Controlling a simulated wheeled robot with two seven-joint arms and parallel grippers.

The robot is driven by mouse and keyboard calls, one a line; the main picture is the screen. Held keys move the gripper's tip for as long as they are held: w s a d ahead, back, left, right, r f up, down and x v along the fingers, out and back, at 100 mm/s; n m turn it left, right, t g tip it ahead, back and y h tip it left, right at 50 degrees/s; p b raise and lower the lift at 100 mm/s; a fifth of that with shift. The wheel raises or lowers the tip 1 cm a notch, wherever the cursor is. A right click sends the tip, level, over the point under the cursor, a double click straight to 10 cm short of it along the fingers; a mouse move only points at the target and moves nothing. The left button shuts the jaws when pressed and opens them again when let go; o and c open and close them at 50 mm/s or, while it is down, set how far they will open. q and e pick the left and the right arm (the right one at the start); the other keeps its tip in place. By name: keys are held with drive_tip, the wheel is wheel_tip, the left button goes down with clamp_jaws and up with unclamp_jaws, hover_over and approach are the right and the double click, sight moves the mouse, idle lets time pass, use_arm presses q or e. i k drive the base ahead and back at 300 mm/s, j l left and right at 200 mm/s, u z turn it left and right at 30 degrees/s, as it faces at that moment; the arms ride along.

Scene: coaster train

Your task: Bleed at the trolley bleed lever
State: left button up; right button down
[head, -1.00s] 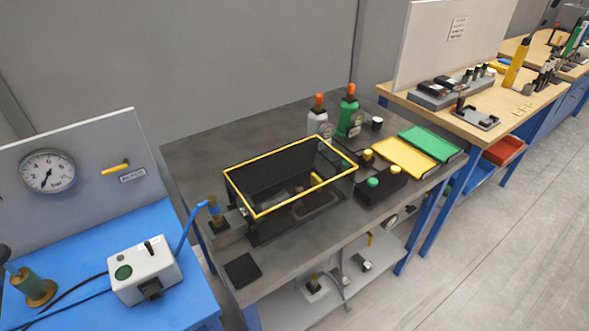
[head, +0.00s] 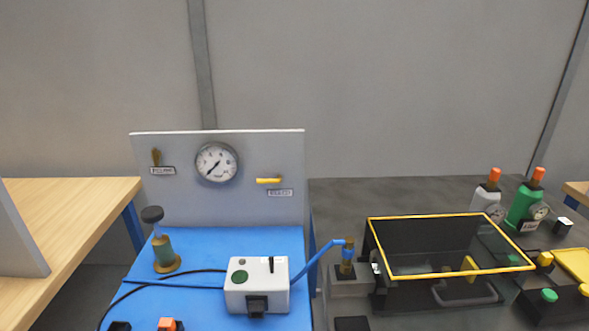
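A blue-topped trolley (head: 205,240) stands left of centre with a grey upright panel (head: 240,205) at its back. The panel carries a round pressure gauge (head: 216,162) with its needle pointing to the lower left. Right of the gauge is a yellow lever (head: 268,181), lying horizontal, with a small label (head: 280,192) below it. Left of the gauge is a darker brass-coloured lever (head: 156,157), standing upright, with another label (head: 162,170). Both labels are too small to read surely, so I cannot tell which lever is the bleed one. Neither gripper is in view.
A blue hose (head: 318,260) runs right to the dark bench, which holds a yellow-rimmed clear guard (head: 450,275). A wooden bench (head: 75,215) is at left.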

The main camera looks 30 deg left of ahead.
sight(279, 179)
drive_tip(key=u, duration=1.15)
